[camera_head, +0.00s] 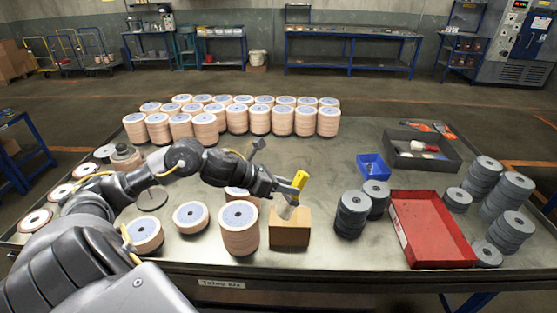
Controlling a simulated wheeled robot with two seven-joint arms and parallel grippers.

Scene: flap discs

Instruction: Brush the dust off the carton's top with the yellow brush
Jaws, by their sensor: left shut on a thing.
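The carton (289,232) is a small brown box standing near the front edge of the table, right of a tall stack of discs. My left gripper (290,190) is shut on the yellow brush (300,179). The brush is tilted, with its yellow handle up and its pale bristles (285,210) pointing down at the carton's top. The bristles overlap the top in this view; I cannot tell whether they touch it. Dust on the top is too small to make out. My right gripper is not in view.
A tall stack of pinkish discs (239,234) stands close left of the carton. Grey disc stacks (351,215) and a red tray (428,232) are to its right. A blue bin (373,167) and a dark tray (441,164) lie behind. The table (325,245) is bare just right of the carton.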

